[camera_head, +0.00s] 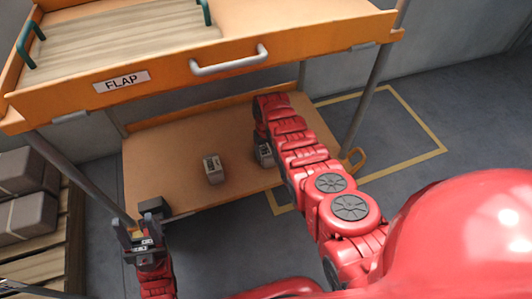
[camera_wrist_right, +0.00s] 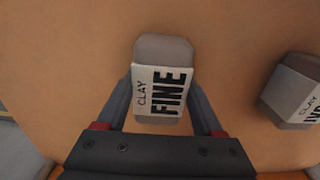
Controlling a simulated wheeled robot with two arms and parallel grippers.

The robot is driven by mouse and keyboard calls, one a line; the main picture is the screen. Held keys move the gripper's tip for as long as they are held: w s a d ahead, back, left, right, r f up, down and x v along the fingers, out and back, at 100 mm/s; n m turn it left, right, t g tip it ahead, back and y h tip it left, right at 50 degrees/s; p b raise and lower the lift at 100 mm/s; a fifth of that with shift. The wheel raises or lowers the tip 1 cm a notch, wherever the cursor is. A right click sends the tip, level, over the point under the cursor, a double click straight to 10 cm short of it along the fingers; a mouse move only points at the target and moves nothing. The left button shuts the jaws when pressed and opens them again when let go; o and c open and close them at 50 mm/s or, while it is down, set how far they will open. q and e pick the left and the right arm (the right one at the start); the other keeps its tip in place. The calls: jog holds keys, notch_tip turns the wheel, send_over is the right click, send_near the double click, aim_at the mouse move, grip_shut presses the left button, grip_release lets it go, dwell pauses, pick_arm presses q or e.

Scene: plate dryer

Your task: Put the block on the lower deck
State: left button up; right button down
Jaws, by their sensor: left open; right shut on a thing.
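A grey block with a white label reading CLAY FINE (camera_wrist_right: 162,85) is between the fingers of my right gripper (camera_wrist_right: 162,103), which is shut on it. In the head view this appears to be the block (camera_head: 264,155) partly hidden by my right arm, at the lower deck (camera_head: 165,165). I cannot tell whether it rests on the deck or is just above it. A second grey block (camera_head: 213,169) stands on the deck to its left; it also shows at the right of the wrist view (camera_wrist_right: 295,90). My left gripper (camera_head: 139,234) is open, in front of the deck's left corner.
The orange upper deck (camera_head: 310,52), with a FLAP label and a grey handle (camera_head: 230,62), overhangs the lower deck. Posts (camera_head: 368,105) stand at its corners. Grey bricks (camera_head: 25,215) are stacked on a wooden pallet at the left. The lower deck's left part is clear.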

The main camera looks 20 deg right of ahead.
jog(key=shift+c, duration=2.4)
grip_release()
jog(key=shift+f, duration=0.1)
jog(key=o, duration=0.4)
jog(key=shift+o, duration=0.2)
